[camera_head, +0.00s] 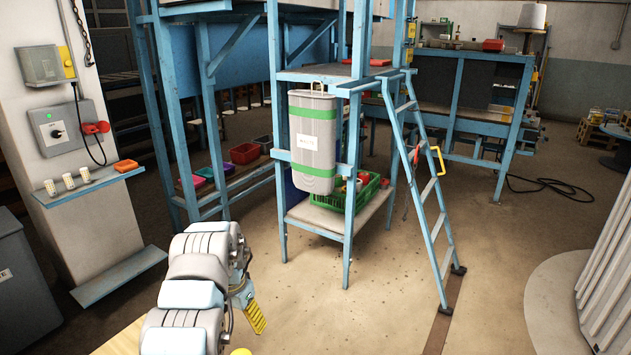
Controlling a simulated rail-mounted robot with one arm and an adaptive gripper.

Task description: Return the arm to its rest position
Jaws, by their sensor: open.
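My arm (200,285) rises from the bottom edge, left of centre, with its grey and pale blue links bent over the open floor. My gripper (254,316) shows just right of the arm as a ribbed yellow finger pointing down. The rest of the gripper is largely hidden behind the arm links. It is open, and I see nothing held in it. It hangs over the bare floor, apart from the blue frame ahead.
A blue steel frame holds a grey sack-like container (312,150) with green bands. A green crate (345,192) sits on its lower shelf. A blue ladder (425,190) leans at its right. A pillar with a blue shelf (88,184) stands left. The centre-right floor is clear.

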